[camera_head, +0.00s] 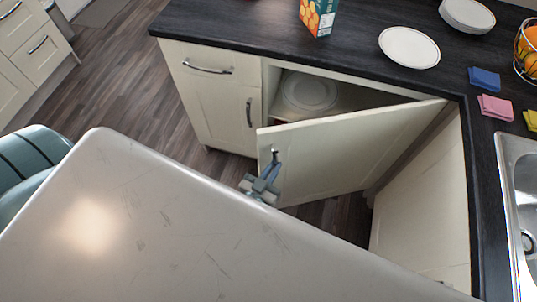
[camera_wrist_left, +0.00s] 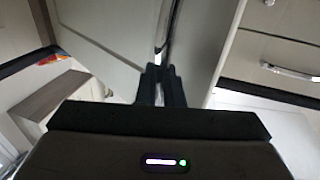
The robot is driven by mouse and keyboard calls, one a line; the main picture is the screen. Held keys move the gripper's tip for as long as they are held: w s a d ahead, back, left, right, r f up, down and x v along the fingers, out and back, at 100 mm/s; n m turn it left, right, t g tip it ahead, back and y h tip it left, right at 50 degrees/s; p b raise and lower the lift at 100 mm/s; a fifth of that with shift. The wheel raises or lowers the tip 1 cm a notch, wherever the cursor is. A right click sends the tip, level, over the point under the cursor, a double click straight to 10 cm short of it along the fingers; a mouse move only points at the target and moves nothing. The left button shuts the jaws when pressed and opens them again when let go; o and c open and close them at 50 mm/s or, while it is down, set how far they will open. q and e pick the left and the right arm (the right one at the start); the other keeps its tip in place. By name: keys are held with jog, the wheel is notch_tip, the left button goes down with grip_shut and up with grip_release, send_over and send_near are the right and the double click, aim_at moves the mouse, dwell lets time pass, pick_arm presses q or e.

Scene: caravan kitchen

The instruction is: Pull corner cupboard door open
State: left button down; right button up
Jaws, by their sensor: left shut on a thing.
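The corner cupboard door (camera_head: 352,150) is cream and stands partly open, swung out from under the dark worktop. Its metal handle (camera_head: 274,157) is near the free edge at the left. My left gripper (camera_head: 270,172) is at the handle and shut on it. In the left wrist view, the dark fingers (camera_wrist_left: 162,85) come together on the handle, in front of the door panel (camera_wrist_left: 100,45). Behind the door, the cupboard interior shows a shelf with pale plates (camera_head: 310,90). My right gripper is not in view.
A pale, shiny surface (camera_head: 150,220) fills the lower left and hides part of my left arm. The dark worktop (camera_head: 350,50) holds a carton (camera_head: 318,16), a white plate (camera_head: 409,47), stacked bowls (camera_head: 467,14), coloured cloths (camera_head: 495,106) and a fruit basket (camera_head: 527,45). A sink (camera_head: 520,190) is at right.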

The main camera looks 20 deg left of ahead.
pick_arm(q)
jog(key=shift+s+d+r, duration=0.25)
jog(key=shift+s+d, duration=0.05)
jog(key=shift+d, duration=0.3)
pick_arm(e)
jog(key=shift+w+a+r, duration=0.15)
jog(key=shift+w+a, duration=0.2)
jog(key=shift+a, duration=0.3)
